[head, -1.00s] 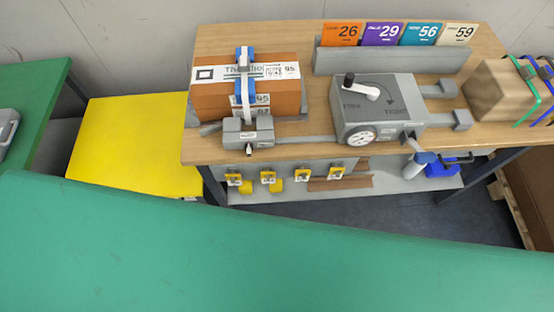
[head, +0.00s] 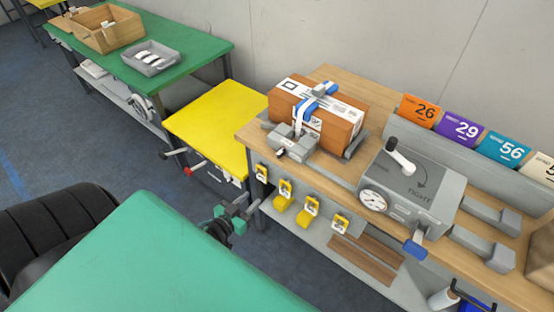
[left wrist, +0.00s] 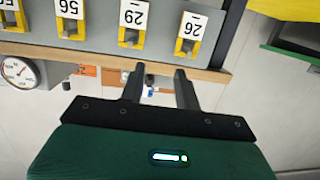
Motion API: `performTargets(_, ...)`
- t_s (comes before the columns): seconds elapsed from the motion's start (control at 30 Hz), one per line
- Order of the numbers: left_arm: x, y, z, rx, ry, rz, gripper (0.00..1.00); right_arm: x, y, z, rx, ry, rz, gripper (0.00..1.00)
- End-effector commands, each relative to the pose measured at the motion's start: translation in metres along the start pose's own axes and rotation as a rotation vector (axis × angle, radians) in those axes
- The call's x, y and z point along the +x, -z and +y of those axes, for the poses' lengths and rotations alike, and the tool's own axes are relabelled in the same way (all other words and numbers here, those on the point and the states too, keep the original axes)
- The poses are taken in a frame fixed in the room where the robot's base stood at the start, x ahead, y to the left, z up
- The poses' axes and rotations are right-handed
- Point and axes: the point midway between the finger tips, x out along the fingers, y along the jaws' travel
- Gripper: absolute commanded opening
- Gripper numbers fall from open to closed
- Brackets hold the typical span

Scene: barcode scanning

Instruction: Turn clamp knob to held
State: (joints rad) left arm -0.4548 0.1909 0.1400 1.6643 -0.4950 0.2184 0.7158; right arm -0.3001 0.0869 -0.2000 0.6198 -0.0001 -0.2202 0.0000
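A small grey clamp block (head: 293,143) sits at the front edge of the wooden bench, before a strapped brown box (head: 325,108). A small dark-tipped knob (head: 281,152) sticks out of its front. No "held" marking is legible. A grey box (head: 415,180) with a white crank (head: 401,160), a gauge and a "TIGHT" mark stands to its right. My left gripper (head: 252,199) is in front of and below the bench edge, apart from the knob. In the left wrist view its two fingers (left wrist: 160,72) are spread with nothing clearly held between them. My right gripper is out of view.
Yellow tags (head: 311,205) hang below the bench front, close to my left gripper. A yellow table (head: 215,115) with dark and red handles (head: 190,171) stands to the left. A green table (head: 130,60) holds trays. A green surface (head: 150,265) fills the foreground.

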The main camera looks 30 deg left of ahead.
Motion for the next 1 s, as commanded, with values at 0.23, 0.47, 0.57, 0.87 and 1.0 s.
performTargets(0.23, -0.003, 0.079, 0.000, 0.017, -0.052, 0.160, 0.33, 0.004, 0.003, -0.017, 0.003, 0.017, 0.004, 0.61)
performTargets(0.47, 0.015, 0.090, 0.001, 0.017, -0.057, 0.173, 0.33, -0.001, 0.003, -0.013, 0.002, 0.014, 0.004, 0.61)
performTargets(0.57, 0.031, 0.093, 0.002, 0.016, -0.058, 0.173, 0.33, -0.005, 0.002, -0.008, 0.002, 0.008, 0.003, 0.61)
performTargets(0.87, 0.082, 0.101, 0.005, 0.015, -0.056, 0.171, 0.33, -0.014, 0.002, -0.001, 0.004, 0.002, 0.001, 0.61)
performTargets(1.0, 0.104, 0.104, 0.006, 0.016, -0.056, 0.171, 0.33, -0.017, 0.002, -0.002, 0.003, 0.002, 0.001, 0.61)
